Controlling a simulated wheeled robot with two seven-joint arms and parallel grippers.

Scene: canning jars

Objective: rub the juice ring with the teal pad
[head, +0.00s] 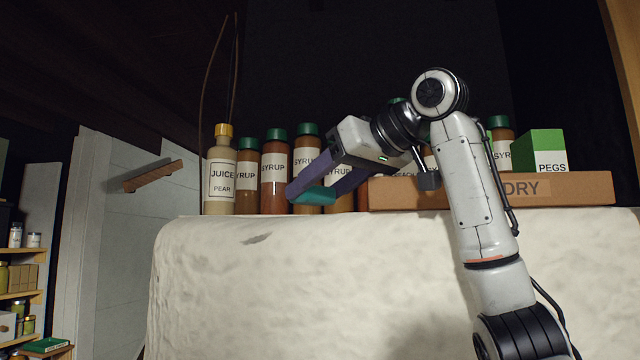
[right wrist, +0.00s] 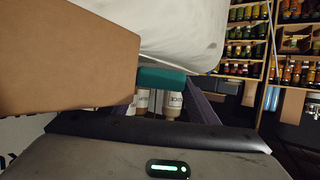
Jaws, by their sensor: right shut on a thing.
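My right gripper (head: 317,190) is shut on the teal pad (head: 314,197) and holds it in front of the syrup bottles, above the back edge of the pale surface (head: 330,285). In the right wrist view the pad (right wrist: 162,78) lies across between the purple fingers. A small grey mark (head: 257,238) is on the pale surface, below and left of the pad, and the pad is apart from it. I cannot tell whether this mark is the juice ring. My left gripper is not in view.
A juice bottle (head: 221,175) and several syrup bottles (head: 273,178) stand in a row at the back. A long cardboard box (head: 575,188) and a green-topped pegs box (head: 545,153) are at the right. The pale surface's left front is clear. Shelves of jars (head: 20,285) are far left.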

